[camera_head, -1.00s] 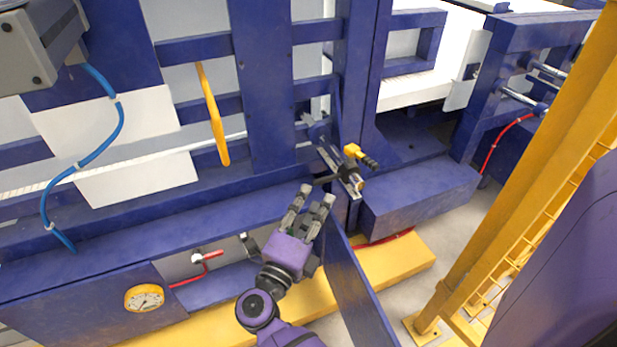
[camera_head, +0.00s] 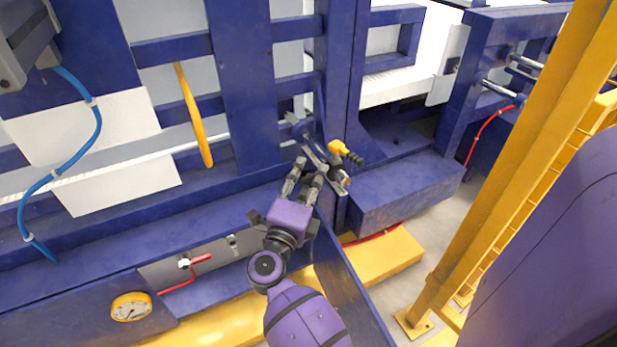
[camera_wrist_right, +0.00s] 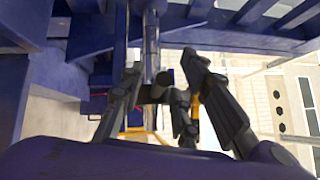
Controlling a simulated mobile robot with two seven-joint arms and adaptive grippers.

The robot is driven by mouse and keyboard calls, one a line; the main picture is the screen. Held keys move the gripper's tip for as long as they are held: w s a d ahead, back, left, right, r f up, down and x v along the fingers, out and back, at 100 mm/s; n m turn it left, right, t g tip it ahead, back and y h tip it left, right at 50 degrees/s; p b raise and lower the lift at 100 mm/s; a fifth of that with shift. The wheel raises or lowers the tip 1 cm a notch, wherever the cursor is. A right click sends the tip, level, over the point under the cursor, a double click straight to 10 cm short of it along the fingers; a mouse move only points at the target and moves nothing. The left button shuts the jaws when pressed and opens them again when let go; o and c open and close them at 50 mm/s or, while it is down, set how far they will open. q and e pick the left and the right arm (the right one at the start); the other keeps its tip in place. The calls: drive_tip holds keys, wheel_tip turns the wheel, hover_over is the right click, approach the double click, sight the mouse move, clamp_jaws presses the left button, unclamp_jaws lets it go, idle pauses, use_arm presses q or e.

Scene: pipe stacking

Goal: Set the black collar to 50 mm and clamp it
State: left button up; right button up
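A bright metal rod (camera_head: 311,152) slopes down from the blue frame in the head view. A part with a yellow head and dark grip (camera_head: 343,149) sits beside its lower end. In the right wrist view a dark piece that looks like the black collar (camera_wrist_right: 152,94) sits on the upright rod (camera_wrist_right: 150,45). My right gripper (camera_head: 310,170) is at the rod, its fingers open, one on each side of the dark piece. I cannot tell whether they touch it. The fingers partly hide the collar in the head view, and no scale marks are readable. My left gripper is not in view.
Blue frame beams surround the rod. A blue box (camera_head: 405,190) lies to its right and an upright blue plate (camera_head: 350,285) stands below. A yellow post (camera_head: 500,170) rises farther right. A gauge (camera_head: 131,306) and a red-handled valve (camera_head: 196,261) are at lower left.

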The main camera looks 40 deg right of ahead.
clamp_jaws()
drive_tip(key=w+d, duration=0.2)
drive_tip(key=w, duration=0.7)
drive_tip(key=shift+w+d+b, duration=0.2)
drive_tip(key=shift+w+b, duration=0.1)
drive_tip(key=shift+b, duration=0.05)
drive_tip(key=shift+f, duration=0.1)
drive_tip(key=shift+o, duration=0.2)
unclamp_jaws()
drive_tip(key=shift+d, duration=0.1)
drive_tip(key=v, duration=1.2)
